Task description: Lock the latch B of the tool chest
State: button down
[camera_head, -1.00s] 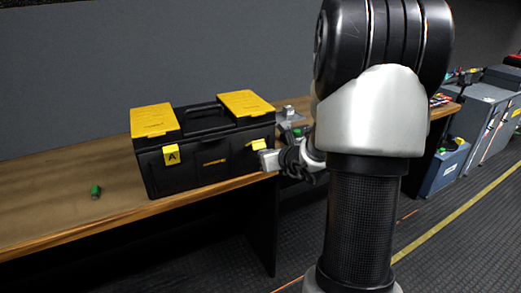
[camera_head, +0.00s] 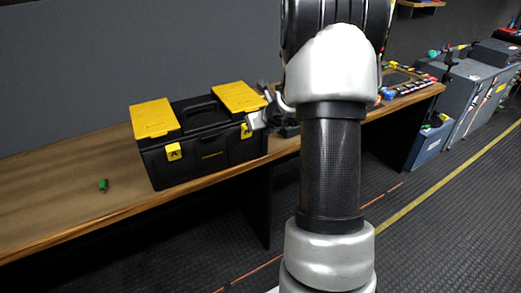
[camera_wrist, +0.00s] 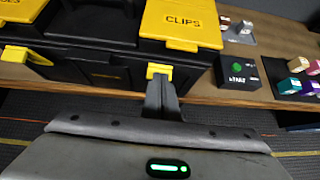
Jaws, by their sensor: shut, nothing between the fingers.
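The black tool chest (camera_head: 212,153) with yellow lids stands on the wooden bench. Latch A (camera_head: 174,151) is yellow and sits at the front left; it also shows in the wrist view (camera_wrist: 25,55). Latch B (camera_head: 246,131) is yellow, at the front right, and partly hidden by my gripper (camera_head: 255,120). In the wrist view, latch B (camera_wrist: 158,69) lies under the front edge of the "CLIPS" lid. My gripper (camera_wrist: 161,92) is shut and empty, its fingertips right at the front of latch B, seemingly touching it. I cannot tell whether latch B lies fully flat.
A small green item (camera_head: 103,186) lies on the bench (camera_head: 60,205) left of the chest. In the wrist view, a black box with a green button (camera_wrist: 238,75) and several coloured blocks (camera_wrist: 299,66) lie to the right. Free floor lies in front of the bench.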

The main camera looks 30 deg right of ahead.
jog(key=shift+r+p, duration=0.6)
jog(key=shift+r, duration=0.1)
jog(key=shift+s, duration=0.1)
